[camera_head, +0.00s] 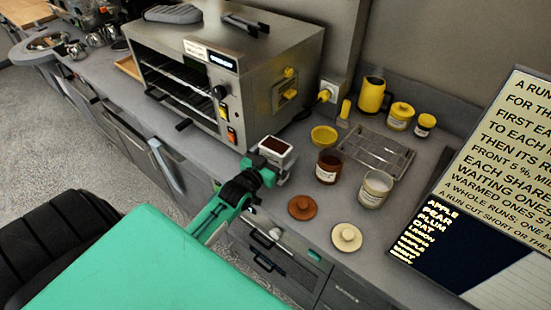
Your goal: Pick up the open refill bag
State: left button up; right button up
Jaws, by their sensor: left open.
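The open refill bag (276,146) looks like a small pale, box-shaped pack with dark brown contents showing at its open top. It is upright near the counter's front edge, right of the toaster. My left gripper (272,168), black at the end of a green arm, is at the bag's near side. Its jaws are open; the bag and wrist partly hide the fingers, and I cannot tell whether they touch the bag. My right gripper is not in view.
The steel toaster (228,75) stands behind left. To the right are a brown jar (328,167), a pale jar (375,190), a wire rack (378,149) and a yellow bowl (324,136). A brown lid (302,207) and a cream lid (346,237) lie in front.

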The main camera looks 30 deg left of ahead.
pick_arm(q)
jog(key=shift+w, duration=0.9)
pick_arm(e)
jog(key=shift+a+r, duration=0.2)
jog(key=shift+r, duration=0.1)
pick_arm(q)
jog(key=c, duration=1.2)
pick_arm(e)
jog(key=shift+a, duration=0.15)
pick_arm(q)
jog(key=shift+r, duration=0.1)
